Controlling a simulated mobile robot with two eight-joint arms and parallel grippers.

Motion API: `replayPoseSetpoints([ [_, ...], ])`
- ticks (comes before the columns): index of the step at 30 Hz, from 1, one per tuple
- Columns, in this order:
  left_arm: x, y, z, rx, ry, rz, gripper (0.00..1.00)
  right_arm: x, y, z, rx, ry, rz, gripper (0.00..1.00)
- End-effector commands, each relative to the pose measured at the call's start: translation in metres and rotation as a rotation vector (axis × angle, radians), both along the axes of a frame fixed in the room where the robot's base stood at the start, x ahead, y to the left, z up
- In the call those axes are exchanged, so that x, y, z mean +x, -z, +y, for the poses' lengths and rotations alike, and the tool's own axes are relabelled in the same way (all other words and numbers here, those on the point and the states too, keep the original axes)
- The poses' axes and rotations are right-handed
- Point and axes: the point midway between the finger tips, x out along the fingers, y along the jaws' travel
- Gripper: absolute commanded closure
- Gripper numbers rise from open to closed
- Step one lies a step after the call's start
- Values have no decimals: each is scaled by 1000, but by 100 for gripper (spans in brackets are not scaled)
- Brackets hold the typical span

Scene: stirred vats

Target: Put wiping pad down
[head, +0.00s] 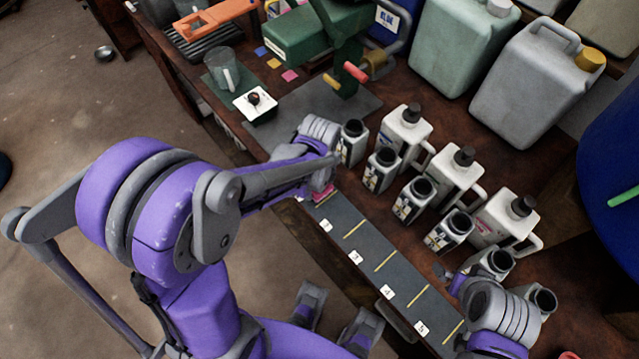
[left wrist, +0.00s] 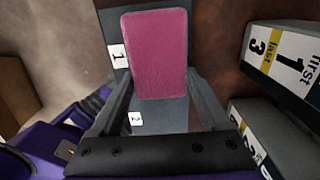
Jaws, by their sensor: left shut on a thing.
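The wiping pad (left wrist: 157,52) is a pink rounded rectangle, filling the upper middle of the left wrist view. In the head view only a small pink part of it (head: 322,192) shows under my left gripper (head: 318,178). The left gripper is shut on the pad, one finger at each side. The pad is over the far end of the dark numbered strip (head: 372,262), beside the label 1 (left wrist: 118,56). I cannot tell whether it touches the strip. My right gripper (head: 450,280) is at the strip's near end by the bottles; its jaws are unclear.
Open-necked bottles (head: 412,200) and capped white jugs (head: 455,175) stand close along the strip's right side. The strip's numbered middle is bare.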

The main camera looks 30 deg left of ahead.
Motion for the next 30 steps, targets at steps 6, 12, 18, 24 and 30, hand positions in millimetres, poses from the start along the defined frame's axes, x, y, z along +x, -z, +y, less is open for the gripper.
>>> replayPoseSetpoints([
  [6, 0, 2, 0, 0, 0, 0, 0, 0, 2, 0, 0, 0, 1, 0],
  [12, 0, 2, 0, 0, 0, 0, 0, 0, 2, 0, 0, 0, 1, 0],
  [18, 0, -15, 0, 0, 0, 0, 0, 1, -4, 0, 0, 0, -1, 0],
  [24, 0, -59, 0, 0, 0, 0, 0, 2, -13, 0, 0, 0, -5, 0],
  [30, 0, -98, 0, 0, 0, 0, 0, 3, -20, 0, 0, 0, -7, 0],
])
